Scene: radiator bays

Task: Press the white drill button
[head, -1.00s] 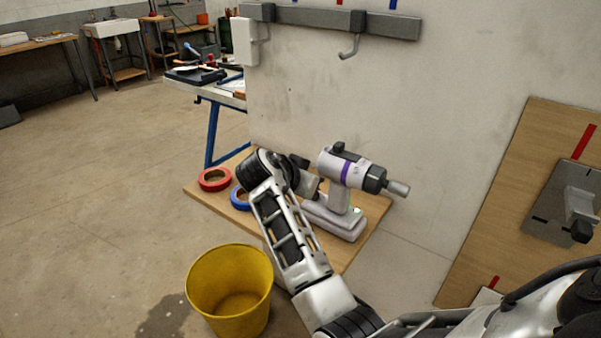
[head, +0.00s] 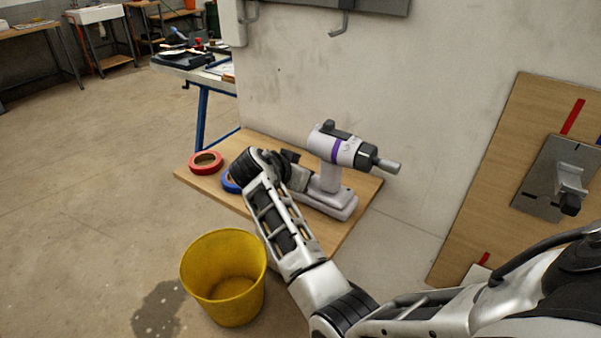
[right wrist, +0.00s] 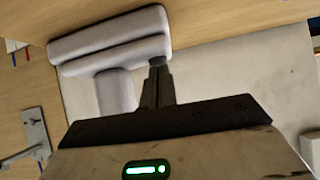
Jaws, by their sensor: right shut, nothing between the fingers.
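The white drill (head: 335,175) stands upright on a wooden board, with a purple ring and a dark chuck pointing right. My right gripper (head: 303,183) is at the left side of its handle and base. In the right wrist view, the shut, empty fingers (right wrist: 157,66) reach the edge of the drill's pale base (right wrist: 110,42), beside the handle. I cannot tell whether they touch it. No separate button can be made out on the drill, and part of its base is hidden behind my gripper. My left gripper is not in view.
Red tape (head: 206,162) and partly hidden blue tape (head: 229,183) lie on the wooden board (head: 262,142) left of my arm. A yellow bucket (head: 225,290) stands on the floor in front. A pale wall rises behind; a panel with a metal bracket (head: 570,180) is at right.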

